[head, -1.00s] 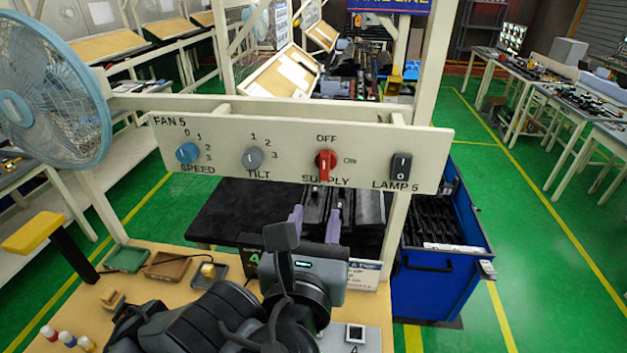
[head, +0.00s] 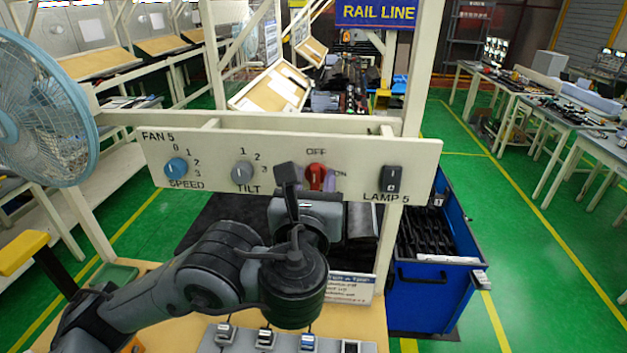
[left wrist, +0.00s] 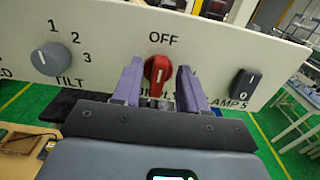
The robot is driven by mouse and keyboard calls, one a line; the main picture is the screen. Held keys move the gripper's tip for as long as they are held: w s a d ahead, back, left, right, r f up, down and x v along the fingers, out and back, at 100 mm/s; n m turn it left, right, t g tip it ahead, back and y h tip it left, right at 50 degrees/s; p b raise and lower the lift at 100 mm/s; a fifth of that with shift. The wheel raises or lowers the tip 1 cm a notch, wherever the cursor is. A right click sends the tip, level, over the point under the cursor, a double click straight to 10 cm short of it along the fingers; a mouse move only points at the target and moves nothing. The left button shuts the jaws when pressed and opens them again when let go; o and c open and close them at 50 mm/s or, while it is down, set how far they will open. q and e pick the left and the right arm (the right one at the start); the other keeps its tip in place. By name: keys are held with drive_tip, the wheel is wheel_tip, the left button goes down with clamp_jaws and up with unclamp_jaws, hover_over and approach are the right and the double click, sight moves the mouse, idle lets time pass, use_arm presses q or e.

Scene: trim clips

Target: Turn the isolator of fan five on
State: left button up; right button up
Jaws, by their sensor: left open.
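The red supply isolator knob (head: 316,171) is on the white fan five panel (head: 215,140), between the words OFF and ON. In the left wrist view the red knob (left wrist: 157,68) stands upright, with its white mark up toward OFF. My left gripper (head: 318,181) is at the panel in front of the knob. In the left wrist view its purple fingers (left wrist: 158,80) are open, one on each side of the knob, with a gap visible beside it. Part of the SUPPLY label is hidden by the gripper. My right gripper is not in view.
The blue speed knob (head: 176,168), grey tilt knob (head: 242,173) and black lamp five switch (head: 391,180) share the panel. The blue fan (head: 40,110) is at left. A blue drawer cabinet (head: 430,290) stands at right. Several switches sit on the bench below.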

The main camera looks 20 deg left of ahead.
use_arm(q)
drive_tip(key=shift+w+a, duration=0.1)
drive_tip(key=shift+w, duration=0.15)
drive_tip(key=shift+c, duration=0.4)
clamp_jaws()
